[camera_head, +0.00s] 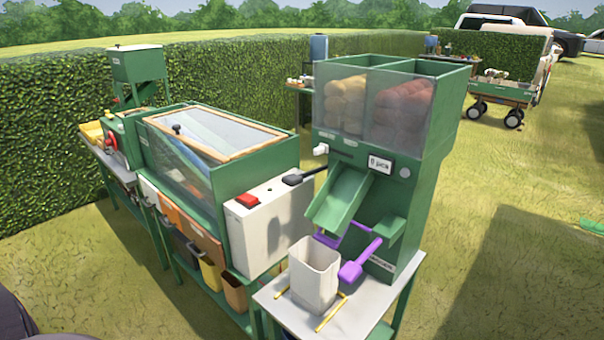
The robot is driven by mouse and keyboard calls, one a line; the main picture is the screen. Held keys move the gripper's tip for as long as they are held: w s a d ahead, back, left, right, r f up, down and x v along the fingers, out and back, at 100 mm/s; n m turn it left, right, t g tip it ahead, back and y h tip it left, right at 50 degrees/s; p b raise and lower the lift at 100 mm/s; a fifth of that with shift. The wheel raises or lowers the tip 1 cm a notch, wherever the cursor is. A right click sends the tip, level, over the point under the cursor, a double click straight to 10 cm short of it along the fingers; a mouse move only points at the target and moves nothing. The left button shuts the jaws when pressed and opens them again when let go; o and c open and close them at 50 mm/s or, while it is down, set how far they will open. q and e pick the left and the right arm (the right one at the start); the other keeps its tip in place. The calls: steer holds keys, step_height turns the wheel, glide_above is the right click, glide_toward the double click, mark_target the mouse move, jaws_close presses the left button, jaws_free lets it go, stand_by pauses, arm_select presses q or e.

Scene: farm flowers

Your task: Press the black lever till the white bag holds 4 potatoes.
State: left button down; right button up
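The black lever (303,177) sticks out to the left from the front of a green dispenser (415,200), just above its sloping green chute (340,198). The white bag (313,277) stands upright and open on a grey table (345,318), below the chute's lower end. The bottom of the bag's inside is hidden, and I see no potatoes in it. Two clear-fronted bins at the dispenser's top hold tan potatoes (345,103) and reddish ones (402,112). A small display (380,165) seems to read "0 pcs". Neither of my grippers is in view.
A purple paddle (360,262) juts out right beside the bag. Yellow strips (331,312) lie on the table near it. A green sorting machine with a white box (270,225) and red button (247,200) stands close on the left. Grass is open at right.

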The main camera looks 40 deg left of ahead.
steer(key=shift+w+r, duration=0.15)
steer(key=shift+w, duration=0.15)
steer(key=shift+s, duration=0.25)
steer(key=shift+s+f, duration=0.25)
